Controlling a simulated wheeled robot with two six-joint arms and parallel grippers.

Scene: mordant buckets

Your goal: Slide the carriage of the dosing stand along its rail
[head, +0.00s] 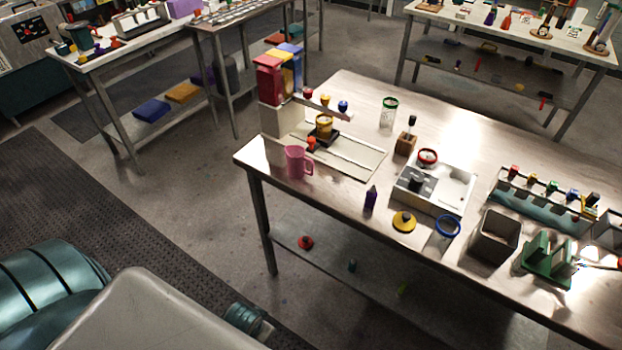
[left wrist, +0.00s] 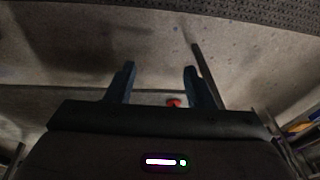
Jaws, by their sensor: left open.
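The dosing stand (head: 280,120) is at the far left end of the metal table in the head view, with red, yellow and blue hoppers on top. Its rail (head: 345,155) runs along a pale base plate. The dark carriage (head: 322,137) sits on the rail below the nozzles, with a yellow cup (head: 324,122) on it and a red knob (head: 311,143) at its front. My left gripper (left wrist: 158,85) shows in the left wrist view, open and empty, above the floor and away from the stand. Neither gripper shows in the head view.
A pink mug (head: 297,161) stands close in front of the stand. A purple bottle (head: 371,197), a yellow lid (head: 404,221) and a white basin unit (head: 435,188) are further right on the table. Open floor (head: 190,215) lies between me and the table.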

